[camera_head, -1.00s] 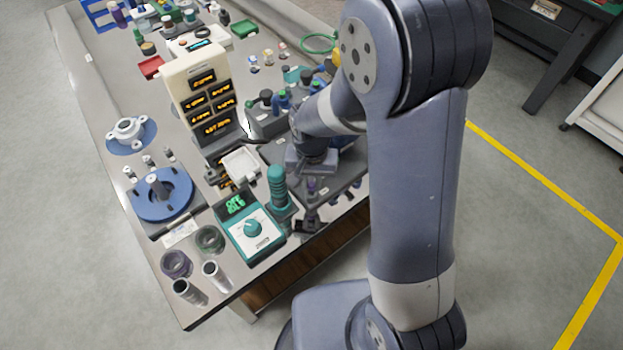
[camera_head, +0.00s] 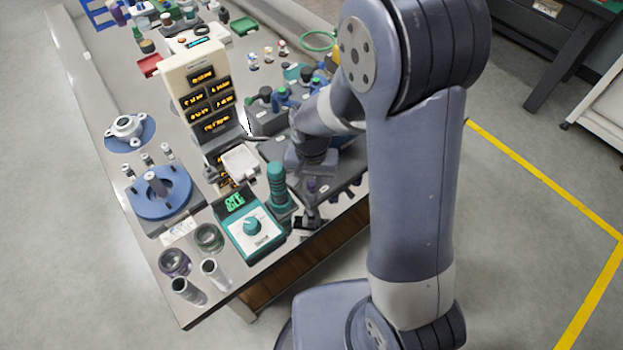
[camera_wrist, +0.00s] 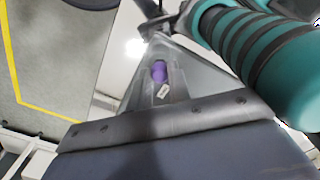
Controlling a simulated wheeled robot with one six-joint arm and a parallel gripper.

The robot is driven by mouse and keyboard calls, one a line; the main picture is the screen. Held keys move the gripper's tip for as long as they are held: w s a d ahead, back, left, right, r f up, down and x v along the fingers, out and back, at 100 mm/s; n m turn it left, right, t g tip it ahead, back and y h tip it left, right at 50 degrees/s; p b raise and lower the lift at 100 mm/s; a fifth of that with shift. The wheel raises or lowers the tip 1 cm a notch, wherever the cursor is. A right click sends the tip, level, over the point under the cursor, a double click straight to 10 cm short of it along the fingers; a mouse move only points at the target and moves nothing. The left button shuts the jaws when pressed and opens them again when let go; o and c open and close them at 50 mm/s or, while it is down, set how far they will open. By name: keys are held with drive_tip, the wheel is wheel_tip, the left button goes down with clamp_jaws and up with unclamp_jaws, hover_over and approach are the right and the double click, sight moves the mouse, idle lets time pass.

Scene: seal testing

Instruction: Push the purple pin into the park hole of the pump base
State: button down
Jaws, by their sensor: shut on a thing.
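My gripper (camera_wrist: 155,50) is shut on the purple pin (camera_wrist: 159,71), whose purple end shows between the fingers in the wrist view. In the head view a small purple spot of the pin (camera_head: 312,186) shows just below my wrist. The pin's lower end and any hole under it are hidden. A dark grey base (camera_head: 345,192) lies beneath my wrist at the table's right edge. I cannot tell whether it is the pump base or whether the pin touches it.
A ribbed teal cylinder (camera_head: 278,190) stands close left of my gripper; it fills the upper right of the wrist view (camera_wrist: 285,70).

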drive_tip(key=shift+f+b, duration=0.3)
drive_tip(key=shift+f, duration=0.05)
drive_tip(key=c, duration=1.2)
unclamp_jaws()
drive_tip(key=shift+c, duration=0.2)
wheel_tip(320, 180, up, 9)
drive_tip(key=p, duration=0.7)
drive_tip(key=shift+r, duration=0.1)
